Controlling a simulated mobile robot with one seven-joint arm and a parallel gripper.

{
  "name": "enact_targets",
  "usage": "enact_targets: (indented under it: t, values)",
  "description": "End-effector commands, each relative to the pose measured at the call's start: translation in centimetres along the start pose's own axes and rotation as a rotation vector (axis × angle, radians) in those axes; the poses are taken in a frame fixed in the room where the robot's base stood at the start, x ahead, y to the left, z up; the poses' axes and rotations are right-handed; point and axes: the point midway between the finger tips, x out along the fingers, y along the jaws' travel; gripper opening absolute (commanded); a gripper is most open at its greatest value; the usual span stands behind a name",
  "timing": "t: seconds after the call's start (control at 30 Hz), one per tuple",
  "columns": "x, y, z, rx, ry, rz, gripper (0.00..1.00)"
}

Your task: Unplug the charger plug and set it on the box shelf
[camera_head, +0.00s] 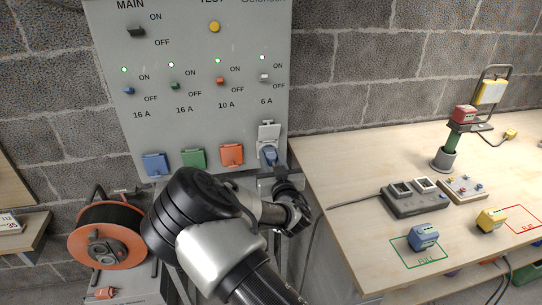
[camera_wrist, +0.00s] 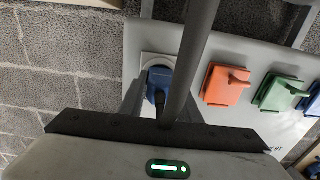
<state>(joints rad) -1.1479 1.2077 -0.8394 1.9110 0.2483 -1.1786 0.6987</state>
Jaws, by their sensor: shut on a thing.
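The charger plug (camera_head: 269,155) is blue and sits at the far-right socket of the grey panel, under the 6 A switch, with the white socket lid raised above it. My gripper (camera_head: 281,177) reaches up to it from below and is shut on it. In the wrist view the blue plug (camera_wrist: 158,84) shows between my fingers, against a pale round socket face. Whether it is fully seated cannot be told. A small grey ledge (camera_head: 266,183) shows below the socket, partly hidden by my arm; I cannot tell whether it is the box shelf.
Blue (camera_head: 156,164), green (camera_head: 193,159) and orange (camera_head: 232,154) socket covers line the panel, closed. An orange cable reel (camera_head: 106,236) stands at lower left. The workbench (camera_head: 345,165) on the right holds a grey charger (camera_head: 415,198), blue and yellow batteries and a lamp-like tool.

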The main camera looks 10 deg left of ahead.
Motion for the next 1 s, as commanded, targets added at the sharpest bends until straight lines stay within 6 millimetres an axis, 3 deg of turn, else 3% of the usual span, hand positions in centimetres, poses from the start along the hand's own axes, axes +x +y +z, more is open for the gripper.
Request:
enact_targets:
  t: [1.0]
  values:
    - [-4.0,0.0,0.0,0.001,0.000,0.001,0.00]
